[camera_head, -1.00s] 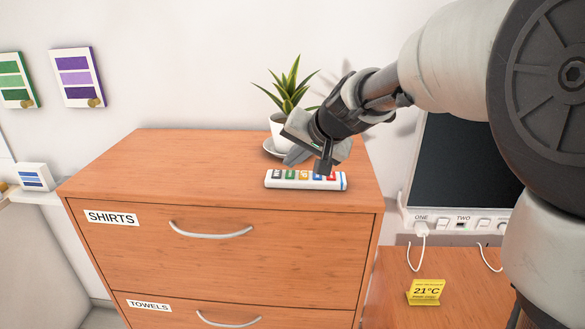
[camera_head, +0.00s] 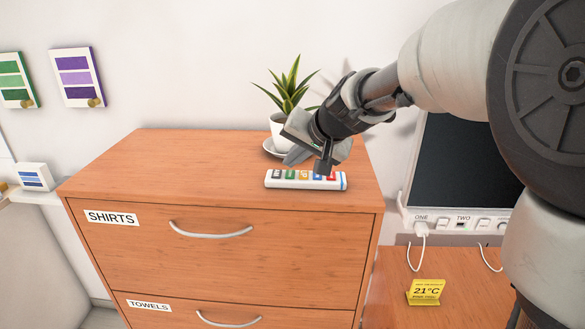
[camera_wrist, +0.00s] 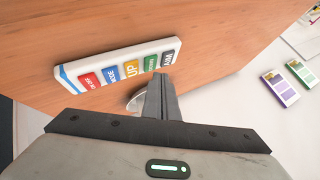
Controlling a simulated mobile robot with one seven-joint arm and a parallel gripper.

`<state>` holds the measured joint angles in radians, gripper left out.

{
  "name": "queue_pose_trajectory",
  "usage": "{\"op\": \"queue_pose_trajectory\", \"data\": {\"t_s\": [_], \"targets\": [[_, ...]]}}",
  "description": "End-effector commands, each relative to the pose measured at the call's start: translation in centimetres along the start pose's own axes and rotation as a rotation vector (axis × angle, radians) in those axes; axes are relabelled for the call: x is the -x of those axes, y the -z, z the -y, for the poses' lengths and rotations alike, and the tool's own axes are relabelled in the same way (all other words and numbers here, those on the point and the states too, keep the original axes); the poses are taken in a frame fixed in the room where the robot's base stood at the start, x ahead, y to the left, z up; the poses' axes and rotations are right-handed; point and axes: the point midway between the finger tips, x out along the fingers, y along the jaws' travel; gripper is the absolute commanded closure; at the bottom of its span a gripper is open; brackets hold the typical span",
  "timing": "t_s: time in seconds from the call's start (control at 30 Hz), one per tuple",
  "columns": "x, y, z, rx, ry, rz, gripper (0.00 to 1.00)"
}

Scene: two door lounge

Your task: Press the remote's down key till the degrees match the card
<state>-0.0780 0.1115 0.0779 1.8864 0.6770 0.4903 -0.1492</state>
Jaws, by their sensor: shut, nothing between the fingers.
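The white remote (camera_head: 278,185) lies on top of the wooden drawer unit, near its front right. In the wrist view, the remote (camera_wrist: 72,75) shows a row of keys: red on/off, blue mode, yellow up (camera_wrist: 132,69), green down (camera_wrist: 151,63) and dark fan. My gripper (camera_head: 323,172) is shut and empty, its fingertips low over the remote. In the wrist view, the fingertips (camera_wrist: 160,78) appear beside the down and fan keys. I cannot tell whether they touch a key. The yellow card (camera_head: 426,291) reads 21°C and stands on the lower right surface. No current temperature reading is visible.
A potted plant (camera_head: 287,98) on a saucer stands just behind the remote. The drawer unit (camera_head: 140,175) has a clear top at left. A dark screen (camera_head: 462,165) with a white cable stands at right. Colour-striped panels (camera_head: 77,77) hang on the wall.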

Motion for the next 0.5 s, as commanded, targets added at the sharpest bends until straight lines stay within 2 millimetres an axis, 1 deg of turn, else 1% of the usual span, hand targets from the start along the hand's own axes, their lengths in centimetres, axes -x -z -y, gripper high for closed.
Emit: {"op": "queue_pose_trajectory", "data": {"t_s": [0.27,0.5], "targets": [[-0.63,-0.46,-0.46,0.001,0.000,0.000,1.00],[-0.56,-0.41,-0.41,0.001,0.000,0.000,1.00]]}}
